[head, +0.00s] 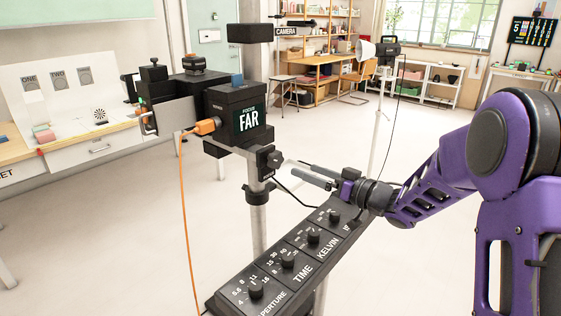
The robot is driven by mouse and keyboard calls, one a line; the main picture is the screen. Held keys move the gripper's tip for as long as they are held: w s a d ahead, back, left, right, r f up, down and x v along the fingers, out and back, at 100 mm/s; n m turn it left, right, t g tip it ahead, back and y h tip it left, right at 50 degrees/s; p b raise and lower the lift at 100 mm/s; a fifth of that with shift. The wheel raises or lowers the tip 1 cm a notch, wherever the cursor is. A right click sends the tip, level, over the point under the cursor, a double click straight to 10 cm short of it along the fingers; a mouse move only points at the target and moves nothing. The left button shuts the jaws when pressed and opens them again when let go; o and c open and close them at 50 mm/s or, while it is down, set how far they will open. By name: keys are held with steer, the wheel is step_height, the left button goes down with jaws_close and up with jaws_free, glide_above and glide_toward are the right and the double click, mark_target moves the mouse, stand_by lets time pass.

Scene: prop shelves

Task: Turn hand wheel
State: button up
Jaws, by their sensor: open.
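A black camera rig (236,112) stands on a grey post left of centre, with a sign reading "FOCUS FAR" on its side. A small dark round knob (269,158) sits low on the rig's right side, by the post. I cannot tell whether this knob is the hand wheel; another round dark part (194,62) shows on top of the rig. My gripper (300,171) points left toward the low knob, its fingers apart and empty. It appears just right of the post, and its depth relative to the knob is unclear.
A black dial panel (288,262) with several knobs lies below my gripper. An orange cable (187,215) hangs from the rig. A workbench (95,145) stands at left, wooden shelves (320,45) at the back.

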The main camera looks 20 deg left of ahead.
mark_target(278, 160)
steer(key=x, duration=1)
steer(key=c, duration=1.4)
steer(key=shift+o, duration=0.2)
steer(key=shift+n+b, duration=0.4)
steer(key=shift+b, duration=0.1)
steer(key=shift+f+n+b, duration=0.1)
steer(key=shift+n+b, duration=0.65)
steer(key=shift+n, duration=0.25)
steer(key=n+b, duration=0.1)
steer(key=n, duration=0.1)
steer(key=shift+s+n, duration=0.1)
steer(key=shift+n, duration=0.2)
steer(key=n, duration=0.6)
steer(key=shift+s+a, duration=0.1)
steer(key=shift+n, duration=0.3)
